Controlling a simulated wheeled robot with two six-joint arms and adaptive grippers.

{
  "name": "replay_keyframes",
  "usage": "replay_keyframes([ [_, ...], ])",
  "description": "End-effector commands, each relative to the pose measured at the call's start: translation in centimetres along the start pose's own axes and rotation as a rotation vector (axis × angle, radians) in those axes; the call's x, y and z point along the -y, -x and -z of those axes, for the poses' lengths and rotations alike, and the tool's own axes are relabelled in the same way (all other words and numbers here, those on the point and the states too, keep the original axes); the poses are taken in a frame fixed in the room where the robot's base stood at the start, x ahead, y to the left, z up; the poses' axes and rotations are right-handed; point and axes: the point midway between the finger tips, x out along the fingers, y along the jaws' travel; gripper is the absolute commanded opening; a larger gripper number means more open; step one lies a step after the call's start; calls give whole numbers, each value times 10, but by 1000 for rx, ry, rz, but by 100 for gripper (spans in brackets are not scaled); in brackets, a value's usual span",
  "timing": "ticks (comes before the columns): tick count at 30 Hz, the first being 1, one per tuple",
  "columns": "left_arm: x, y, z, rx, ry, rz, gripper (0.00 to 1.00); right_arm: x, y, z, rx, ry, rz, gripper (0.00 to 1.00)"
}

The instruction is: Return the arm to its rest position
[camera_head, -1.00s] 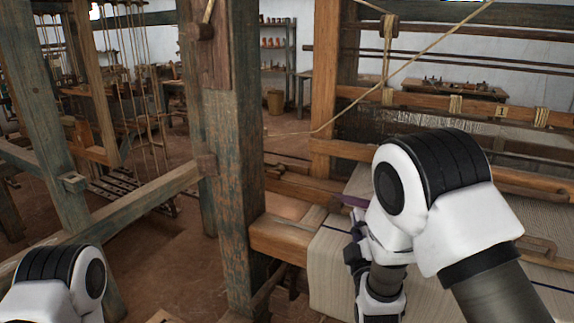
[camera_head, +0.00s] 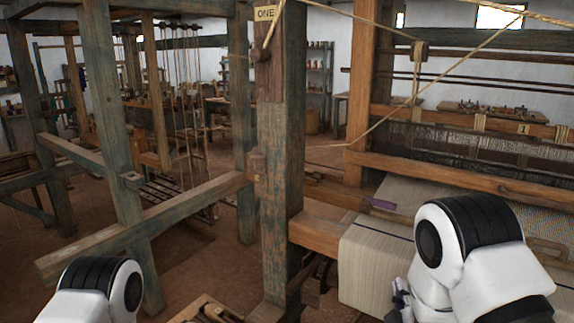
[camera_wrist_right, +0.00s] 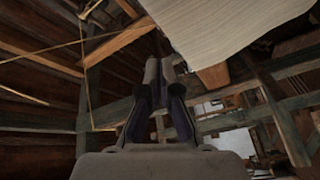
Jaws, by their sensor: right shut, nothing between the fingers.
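My right arm (camera_head: 465,250) is folded low at the bottom right of the head view. Its gripper (camera_head: 398,302) shows only in part, in front of the pale cloth on the loom's front beam. In the right wrist view the fingers of my right gripper (camera_wrist_right: 164,75) are together and hold nothing. My left arm (camera_head: 100,288) shows at the bottom left of the head view. The left gripper is out of the picture.
A thick wooden post (camera_head: 281,170) stands between my arms. Another wooden frame (camera_head: 112,140) fills the left. Bare floor (camera_head: 205,260) shows between them.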

Motion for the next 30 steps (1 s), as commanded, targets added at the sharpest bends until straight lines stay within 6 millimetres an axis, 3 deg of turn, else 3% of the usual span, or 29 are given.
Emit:
replay_keyframes([
  [6, 0, 0, 0, 1, 0, 0, 46, 63, 43, -57, 132, -25, 209, 0],
  [8, 0, 0, -1, 1, 0, 0, 46, 86, 64, -77, 193, -58, 298, 0],
  [11, 0, -1, 0, 1, 0, 0, 46, 127, 113, -114, 330, -140, 476, 0],
  [13, 0, -1, 0, 1, 0, 0, 46, 158, 162, -140, 473, -228, 626, 0],
  [16, 0, -1, 0, 1, 0, 0, 46, 188, 244, -167, 726, -375, 822, 0],
  [18, 0, -1, 0, 1, 0, 0, 46, 197, 299, -176, 925, -479, 929, 0],
  [21, 0, -1, 0, 1, 0, 0, 46, 196, 360, -174, 1206, -604, 1012, 0],
  [24, 0, -1, 0, 1, 0, 0, 46, 194, 386, -174, 1386, -683, 1001, 0],
  [30, 0, -1, 0, 1, 0, 0, 46, 194, 387, -174, 1421, -716, 972, 0],
])
